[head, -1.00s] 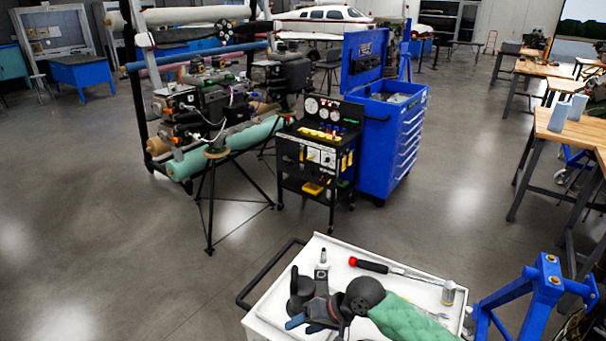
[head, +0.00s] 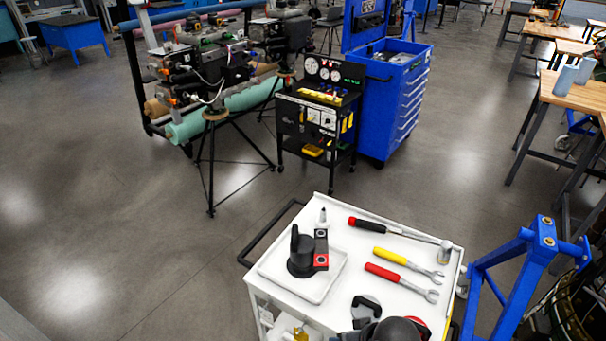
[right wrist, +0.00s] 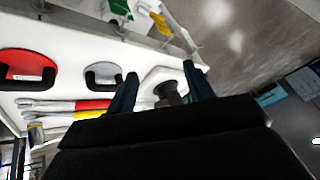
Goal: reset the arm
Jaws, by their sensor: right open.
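My right gripper (right wrist: 160,90) shows in the right wrist view with its two dark fingers apart. Nothing is held between them. Beyond the fingertips lies a white tray (right wrist: 160,73) with a black tool (right wrist: 168,92) in it. In the head view, dark parts of my right arm (head: 396,331) show at the bottom edge, over the near part of the white cart (head: 335,210); the fingers are not clear there. The black tool (head: 302,252) stands in the tray (head: 323,291) on the cart's left side. My left gripper is in neither view.
On the cart lie a hammer (head: 400,231), a yellow-handled wrench (head: 405,261), a red-handled wrench (head: 400,281) and a black-handled item (head: 365,308). A blue stand (head: 520,265) is close on the right. A black gauge trolley (head: 318,130) stands behind; the left floor is clear.

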